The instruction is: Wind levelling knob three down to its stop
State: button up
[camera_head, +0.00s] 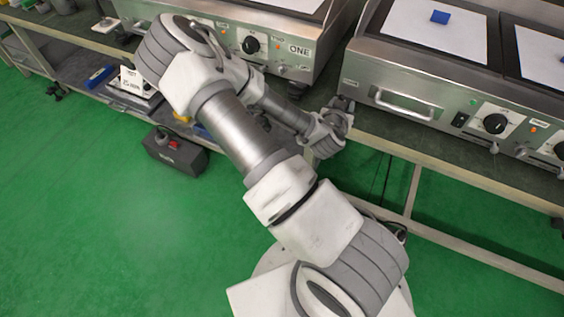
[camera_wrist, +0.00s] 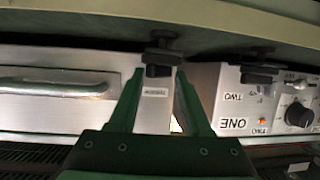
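In the wrist view, which is upside down, a dark levelling knob (camera_wrist: 159,56) sits at a griddle's corner, between its steel body and the bench. A small label plate (camera_wrist: 155,91) is beside it, too small to read surely. My gripper (camera_wrist: 160,74) is open, its two green fingers on either side of the knob's line with visible gaps. I cannot tell whether the fingertips reach around the knob. In the head view my gripper (camera_head: 343,106) is at the left front corner of the right griddle (camera_head: 420,75), and my wrist hides the knob there.
The left griddle (camera_head: 275,50), marked ONE, stands close by, with another dark foot (camera_wrist: 262,73) under it. The bench edge (camera_head: 450,163) runs just below. The right griddle's handle (camera_head: 404,106) sticks out. A dark box (camera_head: 175,153) is on the otherwise open green floor.

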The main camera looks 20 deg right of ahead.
jog(key=shift+w+a+m+g+h+b, duration=0.15)
jog(key=shift+m+g+h, duration=0.35)
jog(key=shift+m+g, duration=0.25)
jog(key=shift+w+a+m+g+h+b, duration=0.1)
jog(key=shift+w+m+g+h+b, duration=0.1)
jog(key=shift+m+g+h, duration=0.4)
jog(key=shift+w+a+m+g+h+b, duration=0.15)
jog(key=shift+m+g+h, duration=0.25)
jog(key=shift+m+g, duration=0.4)
jog(key=p+v, duration=0.5)
jog(key=v, duration=1.2)
jog(key=s+a+f+n+g+y+p, duration=0.1)
jog(key=s+a+n+g+y+p, duration=0.1)
jog(key=s+a+g+y+p, duration=0.3)
jog(key=shift+s+a+g+y+p, duration=0.4)
jog(key=shift+s+a+g+y, duration=0.45)
jog(key=shift+s+a+y, duration=1.15)
jog(key=shift+s+a+f, duration=0.1)
jog(key=shift+s+a, duration=0.05)
jog(key=shift+s, duration=0.05)
jog(key=shift+f, duration=0.1)
